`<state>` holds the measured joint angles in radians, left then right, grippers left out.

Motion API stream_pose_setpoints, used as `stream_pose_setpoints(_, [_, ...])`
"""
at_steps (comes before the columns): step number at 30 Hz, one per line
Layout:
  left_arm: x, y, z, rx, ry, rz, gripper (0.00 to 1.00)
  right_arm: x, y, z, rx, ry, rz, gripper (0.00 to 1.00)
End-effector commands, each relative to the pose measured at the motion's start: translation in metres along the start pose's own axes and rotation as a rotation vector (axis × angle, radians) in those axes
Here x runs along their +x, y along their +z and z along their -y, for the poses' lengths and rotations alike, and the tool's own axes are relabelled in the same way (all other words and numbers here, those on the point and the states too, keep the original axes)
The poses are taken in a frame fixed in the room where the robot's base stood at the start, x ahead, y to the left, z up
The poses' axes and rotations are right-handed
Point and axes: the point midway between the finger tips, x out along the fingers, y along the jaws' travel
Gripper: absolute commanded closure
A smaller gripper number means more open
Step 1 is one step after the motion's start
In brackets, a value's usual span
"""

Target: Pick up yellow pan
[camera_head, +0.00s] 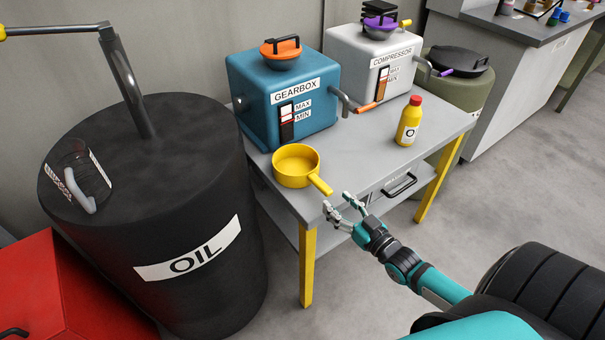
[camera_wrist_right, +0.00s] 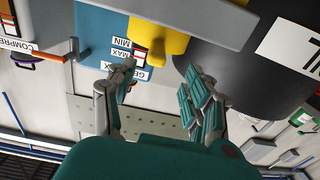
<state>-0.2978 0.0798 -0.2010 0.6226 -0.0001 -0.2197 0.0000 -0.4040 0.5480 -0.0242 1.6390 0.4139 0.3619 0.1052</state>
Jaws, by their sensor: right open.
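The yellow pan (camera_head: 296,166) sits upright on the grey table near its front left edge. Its handle points toward the front right and reaches the table edge. My right gripper (camera_head: 338,203) is open and empty, just in front of the table edge and a little right of the handle's end, apart from it. In the right wrist view, which is turned upside down, the pan (camera_wrist_right: 160,42) shows beyond the open fingers (camera_wrist_right: 160,75), partly hidden by the table edge. My left gripper is not in view.
A blue gearbox (camera_head: 264,107) stands behind the pan on the table (camera_head: 360,160), with a white compressor (camera_head: 350,65) beside it. A yellow bottle (camera_head: 409,122) stands right of the pan. A large black oil drum (camera_head: 230,275) is close on the left. The tabletop between pan and bottle is clear.

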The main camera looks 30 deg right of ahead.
Motion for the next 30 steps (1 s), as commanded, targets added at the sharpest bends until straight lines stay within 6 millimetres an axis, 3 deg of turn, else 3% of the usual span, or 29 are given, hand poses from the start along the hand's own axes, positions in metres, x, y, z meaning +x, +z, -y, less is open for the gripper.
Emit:
stream_pose_setpoints(1, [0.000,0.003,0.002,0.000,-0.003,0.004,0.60,0.013,-0.002,-0.001,-0.001,0.001,-0.005,0.48])
stream_pose_setpoints(6, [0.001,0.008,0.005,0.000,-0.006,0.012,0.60,0.043,0.000,-0.001,0.000,0.001,-0.002,0.48])
stream_pose_setpoints(14, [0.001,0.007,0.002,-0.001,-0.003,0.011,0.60,0.061,0.000,-0.002,-0.001,0.001,0.001,0.48])
stream_pose_setpoints(24, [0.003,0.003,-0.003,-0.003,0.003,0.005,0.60,0.105,0.001,-0.005,-0.001,0.000,0.000,0.48])
stream_pose_setpoints(30, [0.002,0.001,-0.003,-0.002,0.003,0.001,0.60,0.107,0.002,-0.005,-0.001,0.001,0.003,0.48])
